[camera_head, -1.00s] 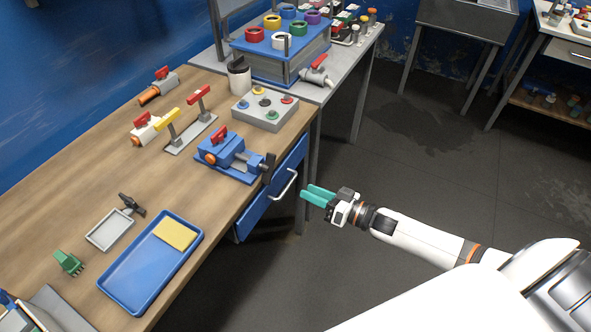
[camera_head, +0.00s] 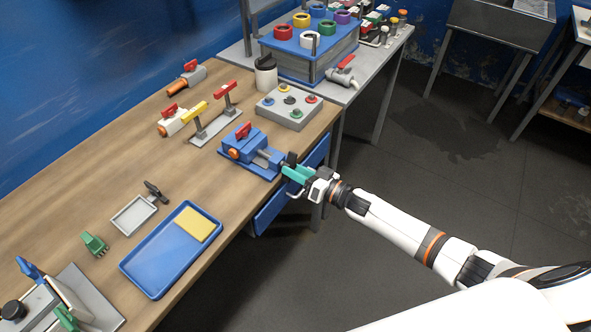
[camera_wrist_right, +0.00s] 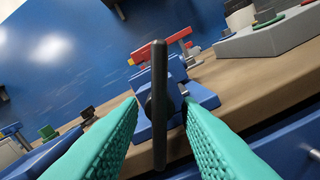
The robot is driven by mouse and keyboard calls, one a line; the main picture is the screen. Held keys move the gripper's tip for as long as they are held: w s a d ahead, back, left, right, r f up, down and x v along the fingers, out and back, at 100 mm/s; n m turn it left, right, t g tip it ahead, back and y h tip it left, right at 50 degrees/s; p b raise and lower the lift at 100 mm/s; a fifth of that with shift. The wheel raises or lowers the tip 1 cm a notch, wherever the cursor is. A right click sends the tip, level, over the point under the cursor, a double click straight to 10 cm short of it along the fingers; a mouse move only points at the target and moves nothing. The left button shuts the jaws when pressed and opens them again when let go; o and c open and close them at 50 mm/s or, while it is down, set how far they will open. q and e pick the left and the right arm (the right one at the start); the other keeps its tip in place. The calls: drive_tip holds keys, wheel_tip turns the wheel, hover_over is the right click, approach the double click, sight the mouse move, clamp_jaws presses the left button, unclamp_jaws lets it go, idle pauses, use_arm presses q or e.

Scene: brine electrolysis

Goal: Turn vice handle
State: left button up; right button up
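The blue vice (camera_head: 243,147) sits at the table's front edge, its jaws and screw facing the front. Its handle is a dark upright bar (camera_wrist_right: 160,75) in the right wrist view, standing between my two teal fingers. My right gripper (camera_head: 289,171) is at the front of the vice, its fingertips reaching the handle end; the gripper also fills the lower right wrist view (camera_wrist_right: 160,104). The fingers are spread, one on each side of the bar, with gaps showing. In the head view the fingers partly hide the handle. My left gripper is not in view.
A grey button box (camera_head: 287,110) and a stand with red and yellow levers (camera_head: 216,128) are beyond the vice. A blue tray (camera_head: 151,265) with a yellow block (camera_head: 194,224) lies nearer. A blue drawer (camera_head: 270,208) is under the table edge, below my gripper.

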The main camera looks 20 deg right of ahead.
clamp_jaws()
drive_tip(key=shift+n, duration=0.4)
drive_tip(key=n+b, duration=0.3)
drive_tip(key=n, duration=0.6)
drive_tip(key=n+b, duration=0.3)
drive_tip(key=n, duration=0.7)
drive_tip(key=shift+w+d, duration=0.15)
drive_tip(key=shift+n, duration=0.3)
idle(0.4)
